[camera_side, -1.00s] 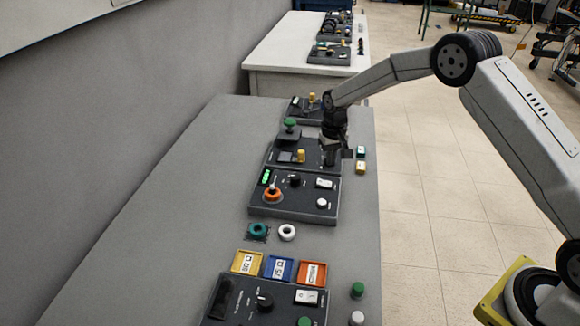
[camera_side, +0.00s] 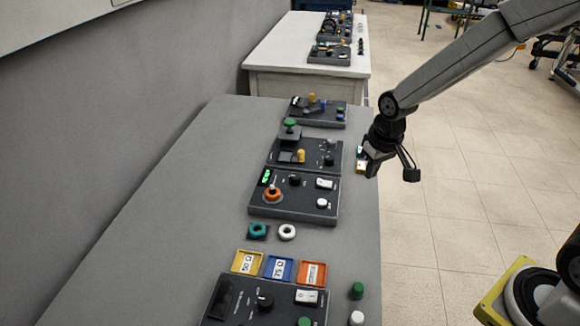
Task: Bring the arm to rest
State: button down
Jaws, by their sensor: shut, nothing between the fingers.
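My gripper (camera_side: 390,172) hangs at the right edge of the grey table, pointing down, beside the black panels and partly over the floor. It is shut with nothing in it. My arm reaches to it from the upper right. A teal ring (camera_side: 258,231) and a white ring (camera_side: 288,232) lie on the table in front of that panel. The gripper partly covers small blocks at the table's right edge.
Yellow (camera_side: 247,261), blue (camera_side: 279,267) and orange (camera_side: 312,273) labelled trays stand near the front, behind another black panel (camera_side: 240,310). Green (camera_side: 357,290) and white (camera_side: 357,318) cylinders stand at the right edge. A white table (camera_side: 268,62) is behind. Open floor lies to the right.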

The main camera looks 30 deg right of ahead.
jog(key=s+n, duration=0.1)
jog(key=s, duration=1)
jog(key=shift+s+a+r+t, duration=0.25)
jog(key=shift+a+t, duration=0.15)
jog(key=shift+a, duration=0.05)
